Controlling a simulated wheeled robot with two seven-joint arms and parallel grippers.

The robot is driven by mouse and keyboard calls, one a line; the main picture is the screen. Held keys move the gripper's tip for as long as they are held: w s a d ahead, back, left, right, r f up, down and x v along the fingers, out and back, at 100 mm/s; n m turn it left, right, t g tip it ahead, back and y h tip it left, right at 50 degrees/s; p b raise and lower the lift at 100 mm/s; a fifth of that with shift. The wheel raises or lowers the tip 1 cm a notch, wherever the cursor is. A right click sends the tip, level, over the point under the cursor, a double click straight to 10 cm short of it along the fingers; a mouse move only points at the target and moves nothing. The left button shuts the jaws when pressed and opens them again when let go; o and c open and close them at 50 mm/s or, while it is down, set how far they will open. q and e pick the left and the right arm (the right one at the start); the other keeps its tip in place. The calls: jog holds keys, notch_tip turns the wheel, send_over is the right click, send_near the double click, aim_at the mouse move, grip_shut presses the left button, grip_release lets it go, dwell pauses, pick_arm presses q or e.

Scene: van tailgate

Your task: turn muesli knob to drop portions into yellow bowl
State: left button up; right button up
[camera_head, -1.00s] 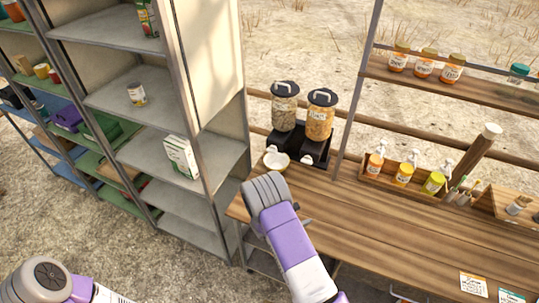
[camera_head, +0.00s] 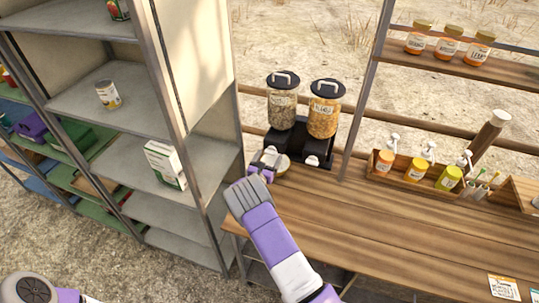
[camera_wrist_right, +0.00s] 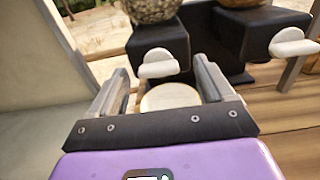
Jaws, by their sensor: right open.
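The muesli dispenser (camera_head: 282,110) is the left of two clear canisters with black lids, on a black base. Its white knob (camera_wrist_right: 158,65) shows in the right wrist view, ahead of and between my fingertips. The pale yellowish bowl (camera_head: 284,163) stands below that knob, partly hidden by my gripper in the head view. In the right wrist view the bowl (camera_wrist_right: 170,96) lies between the fingers. My right gripper (camera_wrist_right: 160,72) is open and empty, close in front of the knob; I see no contact. My left gripper is out of view; only part of its arm shows.
The second canister (camera_head: 324,108), with orange contents, has its own white knob (camera_wrist_right: 292,42) to the right. A grey shelf unit (camera_head: 215,165) stands close on the left. Pump bottles (camera_head: 418,170) stand right. The wooden counter (camera_head: 350,225) is clear in front.

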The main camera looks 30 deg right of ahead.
aim_at(271, 151)
jog(key=shift+x, duration=1.2)
jog(key=shift+w+a+f, duration=0.1)
jog(key=shift+w, duration=0.05)
jog(key=c, duration=1)
jog(key=shift+f+m+b, duration=0.15)
jog(key=shift+m+b, duration=0.65)
jog(key=shift+b, duration=0.35)
jog(key=shift+c, duration=0.2)
jog(key=shift+s+f+m+b, duration=0.1)
jog(key=shift+m+b, duration=3.95)
jog(key=shift+b, duration=3.25)
jog(key=shift+s+f+m+b, duration=0.1)
jog(key=shift+m+b, duration=3.95)
jog(key=shift+b, duration=3.25)
